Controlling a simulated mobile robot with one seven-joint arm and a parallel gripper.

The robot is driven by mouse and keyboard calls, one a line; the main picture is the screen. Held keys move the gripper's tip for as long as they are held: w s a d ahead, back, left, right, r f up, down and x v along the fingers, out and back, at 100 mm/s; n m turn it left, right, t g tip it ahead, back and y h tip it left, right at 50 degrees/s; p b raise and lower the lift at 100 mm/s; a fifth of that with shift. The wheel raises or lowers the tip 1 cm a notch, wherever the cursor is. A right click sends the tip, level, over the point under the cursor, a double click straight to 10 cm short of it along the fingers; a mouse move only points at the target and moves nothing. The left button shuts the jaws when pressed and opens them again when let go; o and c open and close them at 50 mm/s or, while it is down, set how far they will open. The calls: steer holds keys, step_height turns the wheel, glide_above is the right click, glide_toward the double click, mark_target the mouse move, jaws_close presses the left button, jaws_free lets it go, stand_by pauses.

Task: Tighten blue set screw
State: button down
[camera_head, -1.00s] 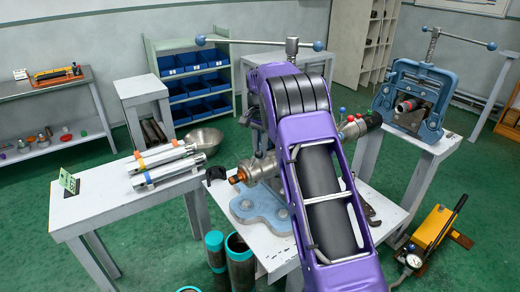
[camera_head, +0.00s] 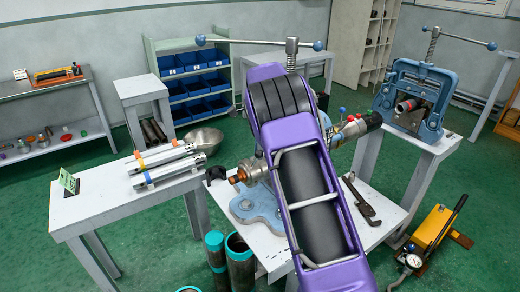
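In the head view the middle blue pipe vise stands on a white table (camera_head: 272,244). Its foot (camera_head: 257,208) and the top cross handle (camera_head: 262,41) show, while my purple arm covers much of its frame. A metal pipe assembly with a copper-coloured end (camera_head: 240,175) runs through the vise. On its right part stand small coloured screw heads. One of them looks like the blue set screw (camera_head: 342,111), but it is tiny. My gripper is hidden behind my arm, so its fingers and anything in them do not show.
A wrench (camera_head: 361,201) lies on the table right of my arm. A second blue vise (camera_head: 414,85) holds a pipe at right. Silver pipes (camera_head: 162,163) lie on the left table. Teal-rimmed pipes (camera_head: 238,250) stand on the floor. A yellow pump (camera_head: 433,228) sits at lower right.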

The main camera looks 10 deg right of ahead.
steer(key=shift+w+r+m, duration=0.1)
steer(key=shift+r+m, duration=0.1)
steer(key=shift+m, duration=0.45)
steer(key=shift+w+r+m, duration=0.1)
steer(key=shift+r+m, duration=0.05)
steer(key=shift+m, duration=0.5)
steer(key=c, duration=0.8)
jaws_free()
steer(key=shift+s, duration=0.1)
steer(key=shift+o, duration=0.3)
steer(key=shift+f, duration=0.2)
step_height(320, 180, up, 18)
steer(key=shift+f, duration=0.25)
steer(key=shift+s, duration=0.1)
